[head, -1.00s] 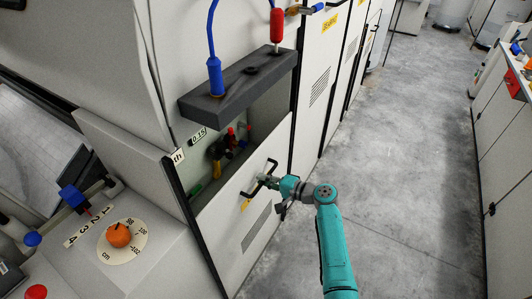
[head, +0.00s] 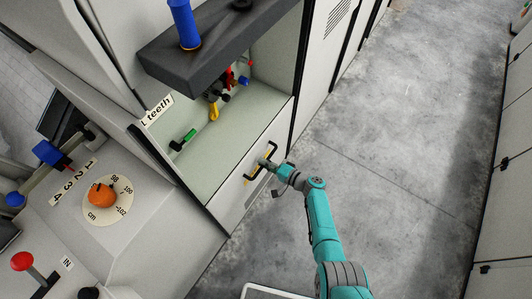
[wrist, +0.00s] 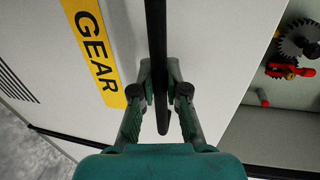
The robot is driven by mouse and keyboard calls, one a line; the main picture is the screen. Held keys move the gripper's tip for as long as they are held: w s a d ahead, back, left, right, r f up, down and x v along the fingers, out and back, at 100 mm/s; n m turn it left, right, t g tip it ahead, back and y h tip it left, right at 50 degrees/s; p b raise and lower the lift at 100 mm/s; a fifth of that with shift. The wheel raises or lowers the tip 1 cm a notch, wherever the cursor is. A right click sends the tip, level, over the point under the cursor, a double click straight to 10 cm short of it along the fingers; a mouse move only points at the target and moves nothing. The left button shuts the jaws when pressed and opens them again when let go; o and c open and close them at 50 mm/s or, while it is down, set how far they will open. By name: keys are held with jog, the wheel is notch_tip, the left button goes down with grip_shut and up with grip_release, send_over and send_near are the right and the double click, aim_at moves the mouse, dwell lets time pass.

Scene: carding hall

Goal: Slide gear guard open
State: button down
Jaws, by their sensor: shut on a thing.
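The gear guard (head: 238,203) is a pale panel with a black bar handle (head: 250,178) and a yellow label, below an open compartment. In the wrist view the guard (wrist: 215,45) fills most of the picture, and its yellow label (wrist: 96,48) reads GEAR. My gripper (head: 268,163) is at the handle in the head view. In the wrist view my gripper (wrist: 161,92) has a finger on each side of the black bar (wrist: 157,35) and is shut on it. The guard's lower part is partly out of sight.
The compartment (head: 205,165) above the guard holds dark gears (wrist: 296,42) and red, yellow, green and blue parts. A dark grey shelf (head: 215,55) overhangs it. A console with an orange dial (head: 102,195) stands left. The grey floor at right is clear.

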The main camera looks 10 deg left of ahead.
jog(key=shift+s+f, duration=0.1)
jog(key=shift+f, duration=0.25)
jog(key=c, duration=1.2)
grip_release()
jog(key=shift+r, duration=0.1)
jog(key=shift+d, duration=0.15)
jog(key=v, duration=1.1)
jog(key=shift+s+d, duration=0.1)
jog(key=shift+d, duration=0.3)
